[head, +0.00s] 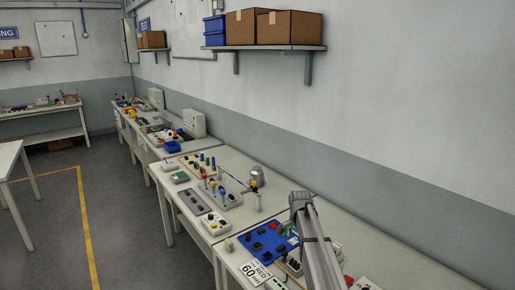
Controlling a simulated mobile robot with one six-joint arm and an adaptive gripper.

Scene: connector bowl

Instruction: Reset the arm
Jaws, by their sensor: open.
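My grey arm (318,251) rises from the bottom edge right of centre, in front of the near workbench. Its upper joint (300,201) is bent above the bench and covers part of the blue board behind it. I cannot make out my gripper or its fingers in this view. Any contact between it and the things on the bench does not show.
The blue board (262,243) with small parts lies left of my arm. A silver rounded object (257,174) stands farther back. Connector panels (216,192) fill the bench beyond. Shelf boxes (289,27) are above. The grey floor (133,225) at left is clear.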

